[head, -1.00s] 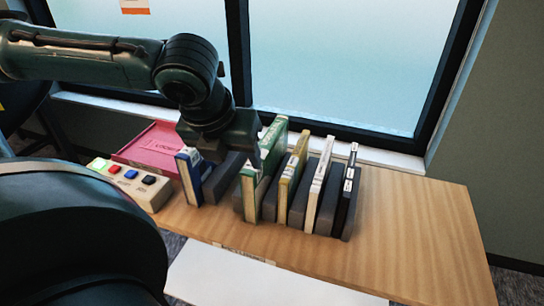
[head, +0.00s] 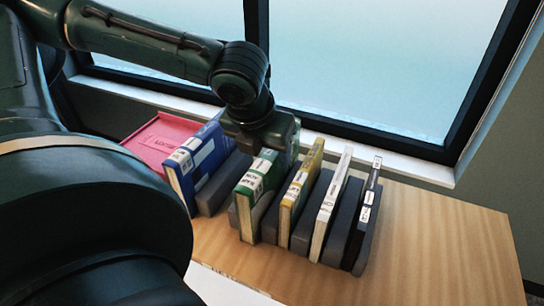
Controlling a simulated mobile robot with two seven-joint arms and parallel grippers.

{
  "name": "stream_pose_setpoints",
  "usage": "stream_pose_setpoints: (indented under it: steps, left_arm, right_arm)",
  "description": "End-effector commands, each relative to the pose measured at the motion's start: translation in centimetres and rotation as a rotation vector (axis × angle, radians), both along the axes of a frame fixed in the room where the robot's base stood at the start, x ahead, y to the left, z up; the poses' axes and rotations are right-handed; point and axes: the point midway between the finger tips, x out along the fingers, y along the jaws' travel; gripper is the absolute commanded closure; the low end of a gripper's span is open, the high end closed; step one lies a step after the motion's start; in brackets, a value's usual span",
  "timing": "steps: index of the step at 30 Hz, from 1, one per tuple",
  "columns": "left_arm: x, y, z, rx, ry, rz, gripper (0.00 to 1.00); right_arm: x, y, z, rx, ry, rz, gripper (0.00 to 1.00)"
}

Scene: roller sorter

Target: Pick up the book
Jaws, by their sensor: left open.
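Several books stand upright between dark grey dividers on the wooden table: a blue book (head: 200,158), a green book (head: 256,186), a yellow book (head: 298,192), a white book (head: 329,210) and a black book (head: 364,220). Each has a label on its spine. My left gripper (head: 272,146) is open and points down over the upper part of the green book. Its fingertips are partly hidden, so I cannot tell whether they touch the book. My right gripper is not in view.
A red box (head: 163,138) lies left of the blue book. The window sill (head: 420,170) and window run behind the table. The wooden table (head: 440,235) is bare to the right of the black book. A white surface (head: 225,287) shows at the front edge.

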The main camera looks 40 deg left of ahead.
Motion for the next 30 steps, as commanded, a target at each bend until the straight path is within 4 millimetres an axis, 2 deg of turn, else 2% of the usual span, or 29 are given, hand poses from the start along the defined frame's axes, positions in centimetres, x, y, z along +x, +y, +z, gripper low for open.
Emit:
stream_pose_setpoints:
  steps: [5,14,23,30]
  left_arm:
    - [0.5,0.2,-1.1,0.0,0.001,0.001,0.45]
    - [2.3,0.7,-4.5,0.0,0.002,0.001,0.45]
    - [2.6,0.8,-4.9,0.001,-0.002,0.0,0.45]
    - [2.5,0.8,-4.9,0.0,-0.001,0.0,0.63]
  right_arm:
    - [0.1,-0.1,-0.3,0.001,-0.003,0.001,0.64]
    - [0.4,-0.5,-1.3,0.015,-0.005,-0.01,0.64]
    - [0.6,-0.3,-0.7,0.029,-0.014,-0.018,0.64]
    - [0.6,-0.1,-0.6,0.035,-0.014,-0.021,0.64]
